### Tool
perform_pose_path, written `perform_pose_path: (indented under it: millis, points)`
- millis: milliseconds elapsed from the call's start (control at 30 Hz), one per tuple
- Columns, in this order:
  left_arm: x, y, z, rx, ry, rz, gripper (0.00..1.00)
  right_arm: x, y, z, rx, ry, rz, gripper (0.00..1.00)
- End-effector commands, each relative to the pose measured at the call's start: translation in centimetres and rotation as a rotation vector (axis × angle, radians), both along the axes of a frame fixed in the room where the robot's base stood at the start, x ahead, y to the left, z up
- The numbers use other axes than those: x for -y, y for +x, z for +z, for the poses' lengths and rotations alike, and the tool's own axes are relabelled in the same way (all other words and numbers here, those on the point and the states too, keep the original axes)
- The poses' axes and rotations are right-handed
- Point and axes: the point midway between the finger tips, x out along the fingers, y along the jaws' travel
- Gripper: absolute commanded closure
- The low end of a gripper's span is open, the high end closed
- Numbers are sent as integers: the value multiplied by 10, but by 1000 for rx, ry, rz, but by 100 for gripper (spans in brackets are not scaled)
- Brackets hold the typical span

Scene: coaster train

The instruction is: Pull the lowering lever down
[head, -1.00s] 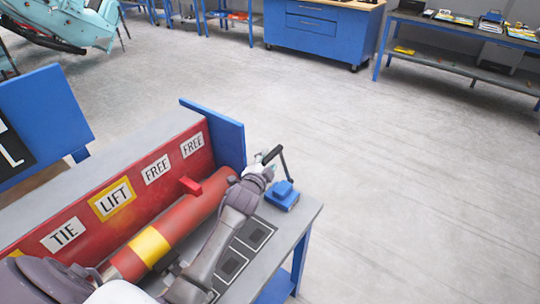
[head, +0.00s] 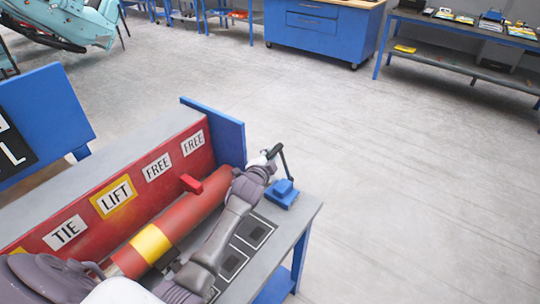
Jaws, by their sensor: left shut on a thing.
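The lever (head: 285,163) is a thin black bar with a short crosswise grip at its top. It rises from a blue base block (head: 283,193) at the right end of the grey bench. My left gripper (head: 271,157) is at the crosswise grip and is shut on it. My own wrist and fingers partly hide the grip. The lever stands nearly upright, leaning a little to the left. My right gripper is not in view.
A red cylinder (head: 190,215) with a yellow band lies along the red panel (head: 130,215), which carries labels TIE, LIFT, FREE and FREE. A blue end plate (head: 228,135) stands behind my wrist. Dark square pads (head: 255,233) lie on the bench. Floor to the right is clear.

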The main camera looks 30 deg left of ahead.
Motion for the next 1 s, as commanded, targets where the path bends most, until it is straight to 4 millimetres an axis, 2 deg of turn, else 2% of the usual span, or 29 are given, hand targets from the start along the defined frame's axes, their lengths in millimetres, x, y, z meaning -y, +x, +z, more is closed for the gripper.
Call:
perform_pose_path:
  millis: [333,567,767,1000]
  points:
    - [2,0,-1,1,17,-1,100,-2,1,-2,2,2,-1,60]
    - [11,-2,1,15,110,0,100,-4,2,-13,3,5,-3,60]
    - [29,-4,1,37,261,-1,100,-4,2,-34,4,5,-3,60]
    - [57,-8,-1,66,467,0,100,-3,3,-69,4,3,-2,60]
